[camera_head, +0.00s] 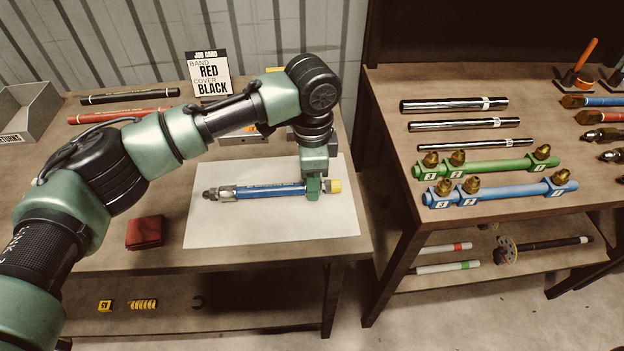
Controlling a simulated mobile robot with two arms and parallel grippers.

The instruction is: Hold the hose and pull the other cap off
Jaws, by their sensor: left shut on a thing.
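A blue hose (268,191) lies across a white sheet (230,230) on the left bench. Its left end has a bare metal fitting (223,193) with a dark tip and no yellow cap on it. A yellow cap (335,186) sits at its right end. My left gripper (314,190) comes down from above and is shut on the hose near its right end, just left of the yellow cap. The fingers hide that part of the hose. My right gripper is not in view.
A job card (208,73) reading band red, cover black stands at the back. A dark red block (144,232) lies left of the sheet. A grey returns bin (28,110) is at far left. The right bench (390,90) holds rods and fittings racks.

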